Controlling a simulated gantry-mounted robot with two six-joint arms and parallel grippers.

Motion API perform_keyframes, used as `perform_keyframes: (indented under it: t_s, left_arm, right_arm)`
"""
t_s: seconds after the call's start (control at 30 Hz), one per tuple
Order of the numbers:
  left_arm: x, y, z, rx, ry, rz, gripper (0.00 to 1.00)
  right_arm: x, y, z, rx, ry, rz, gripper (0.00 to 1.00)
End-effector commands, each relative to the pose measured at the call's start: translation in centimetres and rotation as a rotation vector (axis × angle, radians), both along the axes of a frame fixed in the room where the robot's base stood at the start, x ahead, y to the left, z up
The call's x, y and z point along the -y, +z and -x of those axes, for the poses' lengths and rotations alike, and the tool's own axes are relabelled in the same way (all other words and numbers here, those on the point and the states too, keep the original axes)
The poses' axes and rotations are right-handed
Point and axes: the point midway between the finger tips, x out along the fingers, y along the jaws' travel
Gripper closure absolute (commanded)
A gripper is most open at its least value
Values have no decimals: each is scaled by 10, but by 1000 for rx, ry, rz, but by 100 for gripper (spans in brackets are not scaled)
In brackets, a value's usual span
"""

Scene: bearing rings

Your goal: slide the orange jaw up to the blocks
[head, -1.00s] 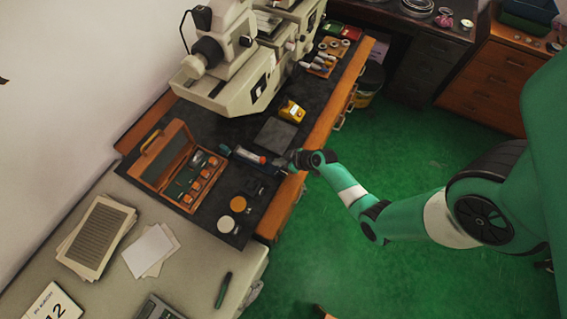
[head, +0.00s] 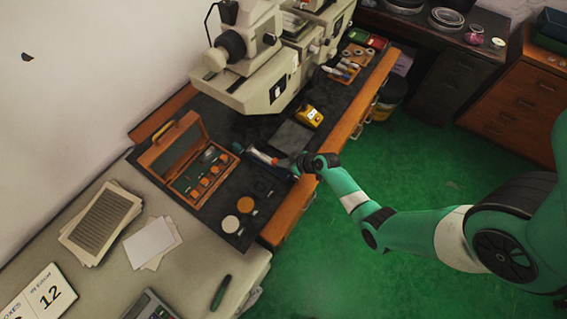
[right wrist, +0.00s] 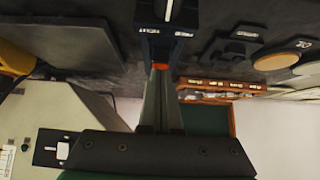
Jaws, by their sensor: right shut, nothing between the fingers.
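A small tool with a pale and red-orange body and dark ends (head: 262,156) lies on the dark mat. In the right wrist view, a small orange piece (right wrist: 160,66) shows at my fingertips, below a dark block with white marks (right wrist: 163,31). It looks like the orange jaw, but the fingers partly hide it. My right gripper (head: 296,169) is at the tool's right end in the head view. Its fingers (right wrist: 160,74) are shut with nothing between them. I cannot tell whether they touch the orange piece. The blocks are not clear to me. My left gripper is not in view.
An open wooden case (head: 180,160) stands left of the tool, with a large cream machine (head: 250,70) behind. A dark plate (head: 291,137) and a yellow device (head: 309,116) lie nearby. Round discs (head: 245,205) lie in front. The bench's wooden edge (head: 290,215) is close by.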

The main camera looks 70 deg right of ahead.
Motion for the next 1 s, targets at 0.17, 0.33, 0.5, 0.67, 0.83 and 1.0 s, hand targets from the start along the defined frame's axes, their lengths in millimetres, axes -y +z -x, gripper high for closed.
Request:
perform_keyframes:
  t_s: [0.17, 0.33, 0.5, 0.67, 0.83, 1.0]
  left_arm:
    - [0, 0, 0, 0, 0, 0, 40]
    - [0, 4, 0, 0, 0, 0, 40]
    - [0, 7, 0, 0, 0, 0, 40]
    - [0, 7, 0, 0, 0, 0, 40]
    - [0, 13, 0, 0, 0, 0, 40]
    - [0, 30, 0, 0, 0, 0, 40]
  right_arm:
    - [0, 1, 0, 2, -1, 1, 100]
    - [-1, 1, 8, 1, -1, 0, 100]
    - [-3, 1, 18, 1, -1, 0, 100]
    - [-4, 1, 21, 2, 0, 0, 100]
    - [-4, 7, 22, 2, -1, 1, 100]
    - [-5, 23, 25, 1, 0, 0, 100]
